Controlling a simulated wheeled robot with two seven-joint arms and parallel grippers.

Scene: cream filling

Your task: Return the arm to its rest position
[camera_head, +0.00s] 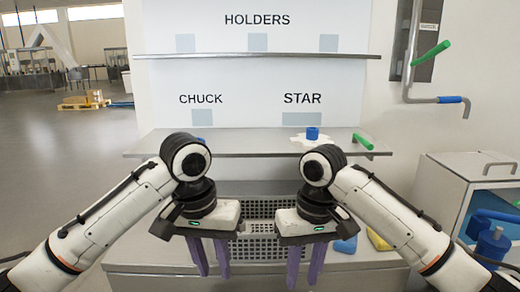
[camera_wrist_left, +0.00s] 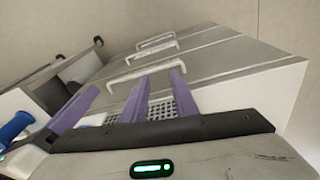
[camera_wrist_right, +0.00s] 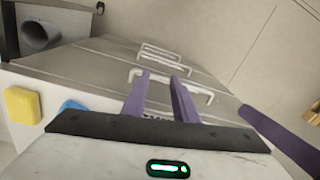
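My left gripper (camera_head: 213,272) hangs with its purple fingers pointing down in front of the shelf unit. The fingers are apart with nothing between them. My right gripper (camera_head: 303,282) hangs beside it at a similar height, also with purple fingers apart and empty. Both arms come in bent from the lower corners. In the left wrist view the left fingers (camera_wrist_left: 158,85) stand apart before the cabinet fronts. In the right wrist view the right fingers (camera_wrist_right: 161,85) are apart too. Another purple finger shows at the edge of each wrist view.
A steel shelf (camera_head: 250,150) spans behind the arms, bearing a blue piece (camera_head: 312,133) and a green-handled tool (camera_head: 362,142). Grey baskets (camera_head: 258,247) are below. A yellow item (camera_head: 379,240) lies right of my right gripper. A cabinet (camera_head: 440,185) stands at right. Open floor is left.

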